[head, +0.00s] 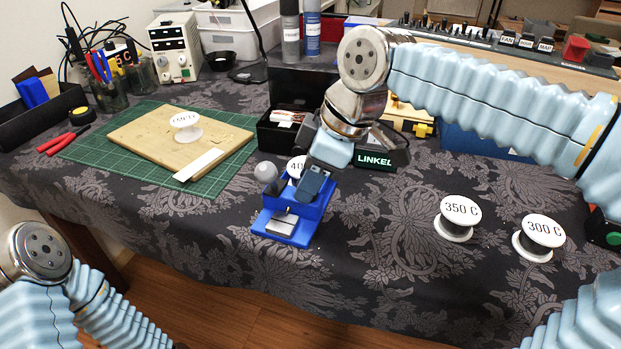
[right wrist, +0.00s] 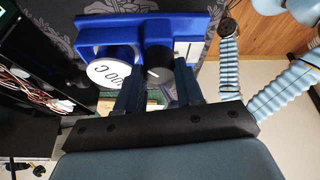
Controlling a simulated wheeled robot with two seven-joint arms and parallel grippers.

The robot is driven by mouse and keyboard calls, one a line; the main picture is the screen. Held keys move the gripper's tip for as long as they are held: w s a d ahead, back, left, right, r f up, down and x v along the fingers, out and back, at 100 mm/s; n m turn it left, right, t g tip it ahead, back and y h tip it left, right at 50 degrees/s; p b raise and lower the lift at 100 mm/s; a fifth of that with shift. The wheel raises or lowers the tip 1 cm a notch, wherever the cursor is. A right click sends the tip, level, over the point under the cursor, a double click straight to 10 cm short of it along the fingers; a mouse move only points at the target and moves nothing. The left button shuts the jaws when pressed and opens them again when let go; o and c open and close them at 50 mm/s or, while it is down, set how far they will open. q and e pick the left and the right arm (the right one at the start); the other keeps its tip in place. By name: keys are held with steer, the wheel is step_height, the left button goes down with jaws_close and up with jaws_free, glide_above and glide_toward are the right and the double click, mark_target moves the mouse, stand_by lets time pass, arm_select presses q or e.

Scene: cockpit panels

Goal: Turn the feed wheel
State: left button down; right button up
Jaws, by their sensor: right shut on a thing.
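A blue feeder stand (head: 291,226) sits at the front of the table, in the middle of the head view. In the right wrist view, the feed wheel (right wrist: 158,66), a dark round knob with a white line, is on the blue stand (right wrist: 185,27). A white spool (right wrist: 112,73) marked 400 C sits beside it. My right gripper (head: 312,184) reaches down over the stand. Its two fingers in the right wrist view (right wrist: 158,92) are shut on the feed wheel, one at each side. My left gripper is out of view.
Two spools, 350 C (head: 456,218) and 300 C (head: 538,237), stand to the right. A wooden board (head: 150,135) with another spool lies on a green mat (head: 215,178) at left. Dark boxes (head: 280,132) stand behind the feeder. The cloth between feeder and right spools is clear.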

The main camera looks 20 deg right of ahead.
steer(key=m+t+h, duration=0.1)
steer(key=m, duration=0.2)
steer(key=shift+m, duration=0.4)
steer(key=m+h, duration=0.1)
steer(key=m, duration=0.2)
steer(key=shift+s+a+m+t, duration=0.1)
steer(key=shift+a+m+t, duration=0.05)
steer(key=shift+m+t, duration=0.2)
steer(key=m, duration=0.1)
steer(key=m+h, duration=0.1)
steer(key=m, duration=0.1)
steer(key=shift+a+m+t+h, duration=0.1)
steer(key=shift+m+t+h, duration=0.15)
steer(key=shift+h, duration=0.05)
steer(key=shift+m+h, duration=0.7)
steer(key=shift+m, duration=1.1)
steer(key=o, duration=0.8)
steer(key=shift+c, duration=0.2)
